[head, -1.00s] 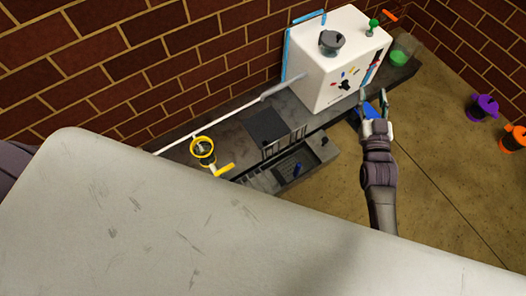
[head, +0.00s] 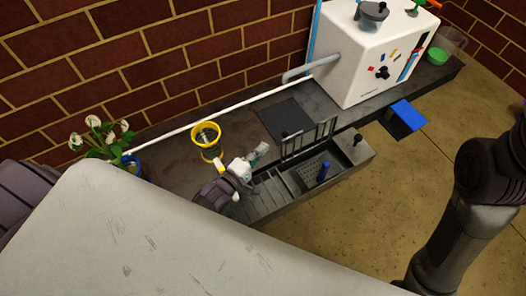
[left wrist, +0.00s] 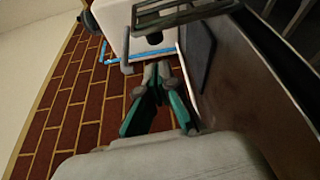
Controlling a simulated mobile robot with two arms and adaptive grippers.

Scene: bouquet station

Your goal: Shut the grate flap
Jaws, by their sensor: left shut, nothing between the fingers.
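The grate flap (head: 309,141), a dark frame with bars, stands upright at the open trough (head: 355,160) in the head view. It seems to show also at the top of the left wrist view (left wrist: 185,14), above my fingers. My left gripper (head: 261,149) is shut and empty. It is just left of the flap, with a small gap in the head view. Its teal fingers show in the left wrist view (left wrist: 158,68), tips together. My right arm shows at the right of the head view, but its gripper is out of frame.
A yellow-rimmed cup (head: 206,135) stands close behind my left gripper. A white machine (head: 350,70) with a grey handle stands on the counter. A blue tool (head: 324,171) is in the trough. White flowers (head: 98,142) are at left; a blue block (head: 408,115) is at right.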

